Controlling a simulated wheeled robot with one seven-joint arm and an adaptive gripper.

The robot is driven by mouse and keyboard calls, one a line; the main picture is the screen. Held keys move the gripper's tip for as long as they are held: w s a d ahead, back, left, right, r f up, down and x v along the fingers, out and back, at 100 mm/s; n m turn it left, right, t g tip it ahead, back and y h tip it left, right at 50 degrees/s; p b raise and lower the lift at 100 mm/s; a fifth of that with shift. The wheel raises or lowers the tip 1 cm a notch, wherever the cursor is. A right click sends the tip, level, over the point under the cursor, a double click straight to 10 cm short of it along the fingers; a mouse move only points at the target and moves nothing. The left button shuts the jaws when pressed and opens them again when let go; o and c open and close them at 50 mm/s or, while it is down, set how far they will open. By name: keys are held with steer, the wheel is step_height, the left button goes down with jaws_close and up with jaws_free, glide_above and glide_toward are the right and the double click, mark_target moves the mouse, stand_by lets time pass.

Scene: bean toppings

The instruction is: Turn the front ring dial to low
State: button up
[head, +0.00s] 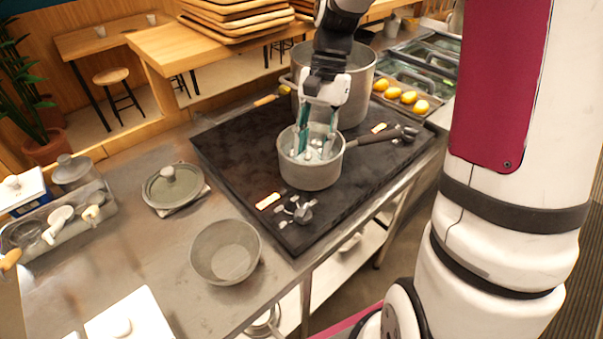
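The black cooktop (228,150) has two dark knobs with light marks near its right-hand edge. The nearer dial (300,212) is at the near corner and unobstructed. The farther dial (408,137) is beyond the saucepan handle, partly covered by it. The pictures do not settle which one is the front ring dial, and their settings are too small to read. My gripper (315,150) points down into the small saucepan (310,176), its teal-padded fingers apart. It is above and beyond the nearer dial, not touching it. The fingertips are partly hidden by the pan's rim.
A large pot (357,85) stands behind the saucepan. The saucepan's handle (375,135) sticks out right. An empty bowl (225,252) and a lidded pot (173,187) stand on the steel counter to the left. Yellow fruits (408,97) lie in a tray at the back right.

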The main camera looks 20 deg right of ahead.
mark_target(304, 209)
steer(key=x, duration=0.7)
steer(key=p+x, duration=0.1)
steer(key=x, duration=0.6)
steer(key=shift+d+f, duration=0.15)
steer(key=shift+d, duration=0.05)
jaws_close()
steer(key=shift+s, duration=0.1)
